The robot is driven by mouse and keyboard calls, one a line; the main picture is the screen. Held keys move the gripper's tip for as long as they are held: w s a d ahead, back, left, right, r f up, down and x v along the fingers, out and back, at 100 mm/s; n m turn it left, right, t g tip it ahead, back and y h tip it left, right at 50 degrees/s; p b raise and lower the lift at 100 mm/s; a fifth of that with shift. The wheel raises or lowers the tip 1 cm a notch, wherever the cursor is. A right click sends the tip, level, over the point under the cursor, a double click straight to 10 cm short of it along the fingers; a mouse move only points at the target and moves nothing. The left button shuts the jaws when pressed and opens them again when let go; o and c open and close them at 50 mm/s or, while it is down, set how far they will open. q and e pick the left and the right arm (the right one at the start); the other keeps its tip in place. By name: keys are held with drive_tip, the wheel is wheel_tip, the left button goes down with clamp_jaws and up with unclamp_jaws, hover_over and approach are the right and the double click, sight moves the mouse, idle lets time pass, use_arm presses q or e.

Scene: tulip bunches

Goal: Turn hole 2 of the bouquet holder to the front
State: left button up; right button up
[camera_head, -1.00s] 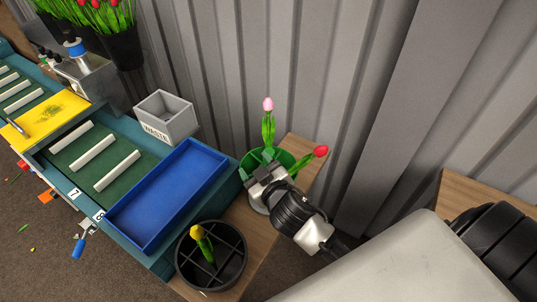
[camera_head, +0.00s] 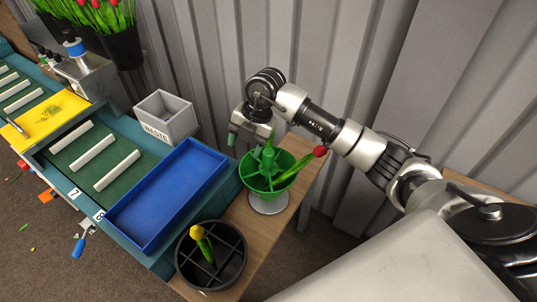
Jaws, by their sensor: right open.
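The bouquet holder (camera_head: 266,184) is a green bowl with upright green dividers on a white round foot. It stands on the wooden table at the middle of the head view. A red tulip (camera_head: 319,152) leans out of it to the right. My right gripper (camera_head: 250,140) is open at the holder's back left, above its rim, with one green-tipped finger left of the holder. I cannot tell whether it touches the holder. The pink tulip is not visible. Hole numbers cannot be read. My left gripper is not in view.
A black divided pot (camera_head: 238,268) with a yellow tulip (camera_head: 200,240) stands in front of the holder. A blue tray (camera_head: 165,195) lies to the left, with a grey waste bin (camera_head: 168,118) behind it. The corrugated wall (camera_head: 400,60) is close behind.

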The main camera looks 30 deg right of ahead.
sight(269, 151)
drive_tip(key=d+h, duration=0.1)
drive_tip(key=d, duration=0.1)
drive_tip(key=d+r+m+h, duration=0.1)
drive_tip(key=d, duration=0.1)
drive_tip(key=d+h, duration=0.1)
drive_tip(key=d, duration=0.1)
drive_tip(key=shift+w+d+r+m+g+h, duration=0.25)
drive_tip(key=shift+w+r+m+g+h, duration=0.05)
drive_tip(key=shift+r+m, duration=0.1)
drive_tip(key=shift+d+f, duration=0.15)
wheel_tip(269, 151, down, 10)
drive_tip(key=p, duration=0.2)
drive_tip(key=shift+f+p, duration=0.2)
drive_tip(key=shift+p, duration=0.15)
clamp_jaws()
